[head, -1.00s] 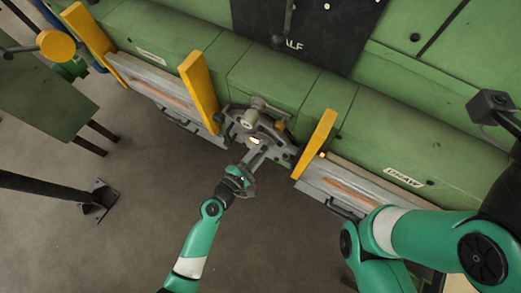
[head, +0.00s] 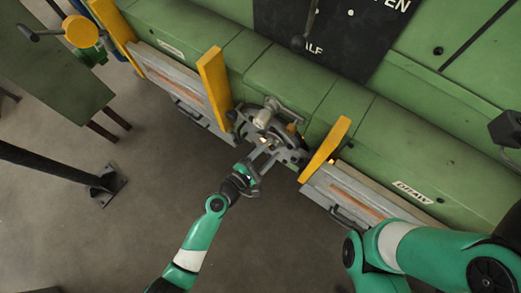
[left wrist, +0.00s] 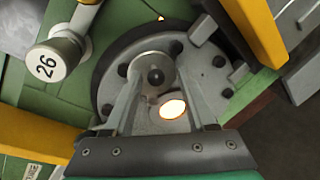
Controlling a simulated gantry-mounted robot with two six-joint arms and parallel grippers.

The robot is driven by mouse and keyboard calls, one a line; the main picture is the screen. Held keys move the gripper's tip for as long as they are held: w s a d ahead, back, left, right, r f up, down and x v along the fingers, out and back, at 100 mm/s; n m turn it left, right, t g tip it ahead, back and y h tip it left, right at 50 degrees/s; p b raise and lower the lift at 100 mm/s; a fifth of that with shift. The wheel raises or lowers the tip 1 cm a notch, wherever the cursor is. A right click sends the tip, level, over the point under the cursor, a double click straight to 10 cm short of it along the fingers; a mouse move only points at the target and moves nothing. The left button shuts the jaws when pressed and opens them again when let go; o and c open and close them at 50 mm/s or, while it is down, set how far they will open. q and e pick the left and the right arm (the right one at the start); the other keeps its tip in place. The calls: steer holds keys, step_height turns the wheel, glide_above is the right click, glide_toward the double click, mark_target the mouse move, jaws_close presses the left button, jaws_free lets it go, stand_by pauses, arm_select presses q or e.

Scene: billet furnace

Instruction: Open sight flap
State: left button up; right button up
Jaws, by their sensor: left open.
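The sight port is a round grey bolted flange (left wrist: 215,70) on the green furnace front; it also shows in the head view (head: 243,122). Just below the knob, a bright glowing oval opening (left wrist: 172,108) shows. I cannot tell clearly which part is the flap. My left gripper (left wrist: 158,82) is open, its two fingers reaching over the flange on either side of the knob. It also shows in the head view (head: 266,152). I cannot tell whether it touches anything. My right gripper is out of view.
Yellow upright bars (head: 214,88) and (head: 326,148) stand on both sides of the port. A black panel (head: 345,35) with a lever is above.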

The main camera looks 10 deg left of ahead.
arm_select(q)
steer(key=p+v, duration=0.1)
steer(key=v, duration=1)
steer(key=shift+s, duration=0.3)
steer(key=shift+w+a+r, duration=0.1)
